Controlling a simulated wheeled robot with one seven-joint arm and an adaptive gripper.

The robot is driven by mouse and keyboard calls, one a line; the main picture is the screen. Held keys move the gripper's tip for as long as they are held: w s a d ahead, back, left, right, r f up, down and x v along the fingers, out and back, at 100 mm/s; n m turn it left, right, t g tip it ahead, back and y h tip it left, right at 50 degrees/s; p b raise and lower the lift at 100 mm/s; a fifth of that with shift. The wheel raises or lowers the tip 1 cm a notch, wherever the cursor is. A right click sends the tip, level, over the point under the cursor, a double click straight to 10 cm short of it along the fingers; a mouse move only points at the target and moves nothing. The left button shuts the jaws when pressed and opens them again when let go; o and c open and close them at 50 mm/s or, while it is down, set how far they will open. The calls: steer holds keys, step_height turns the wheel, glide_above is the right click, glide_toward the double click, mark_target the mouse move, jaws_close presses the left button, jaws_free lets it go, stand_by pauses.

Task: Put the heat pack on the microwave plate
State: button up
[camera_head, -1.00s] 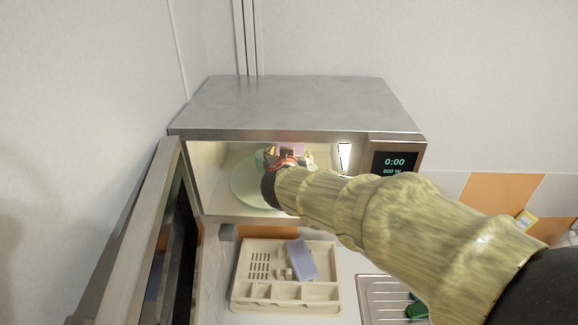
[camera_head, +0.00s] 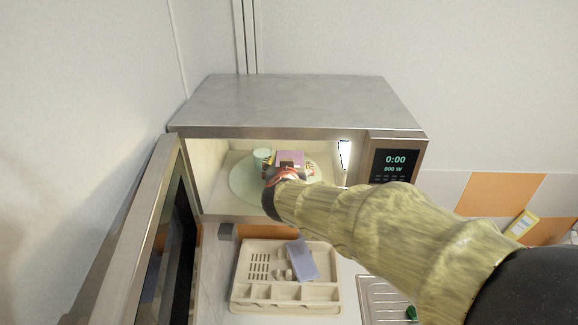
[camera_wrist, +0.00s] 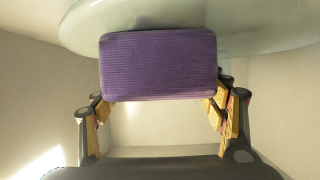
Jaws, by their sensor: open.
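The purple heat pack (camera_head: 291,155) is inside the open microwave (camera_head: 290,105), over the round pale plate (camera_head: 243,185). In the wrist view the heat pack (camera_wrist: 158,65) is a textured purple block just beyond my fingertips, with the plate (camera_wrist: 250,30) behind it. I cannot tell whether it rests fully on the plate. My gripper (camera_wrist: 158,108) is open, with its fingers on either side of the pack's near edge. In the head view my gripper (camera_head: 288,170) reaches into the microwave and partly hides the plate.
A pale green cup (camera_head: 262,157) stands on the plate left of the pack. The microwave door (camera_head: 140,235) hangs open at the left. Below is a beige tray (camera_head: 285,308) with a bluish-lilac item (camera_head: 301,259). A metal drainer (camera_head: 378,290) lies at the lower right.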

steer(key=shift+r, duration=0.1)
steer(key=shift+s+a+r, duration=0.1)
steer(key=shift+s+r, duration=0.05)
steer(key=shift+s, duration=0.05)
steer(key=p+v, duration=0.1)
steer(key=v, duration=1)
steer(key=shift+s, duration=0.3)
steer(key=shift+w+r, duration=0.1)
steer(key=shift+r, duration=0.25)
steer(key=s+d+r+n+y, duration=0.2)
steer(key=s+r+n+y, duration=0.15)
steer(key=s+y, duration=0.2)
steer(key=s+d+f+m+g+h, duration=0.1)
steer(key=s+d+f+g, duration=0.3)
steer(key=s+d, duration=0.5)
steer(key=s+d+f+m+g+h, duration=0.2)
steer(key=s+d+f, duration=0.5)
steer(key=s, duration=0.5)
steer(key=shift+s+d+f+g+h, duration=0.35)
steer(key=shift+d+g+h, duration=0.55)
steer(key=shift+d+h, duration=0.15)
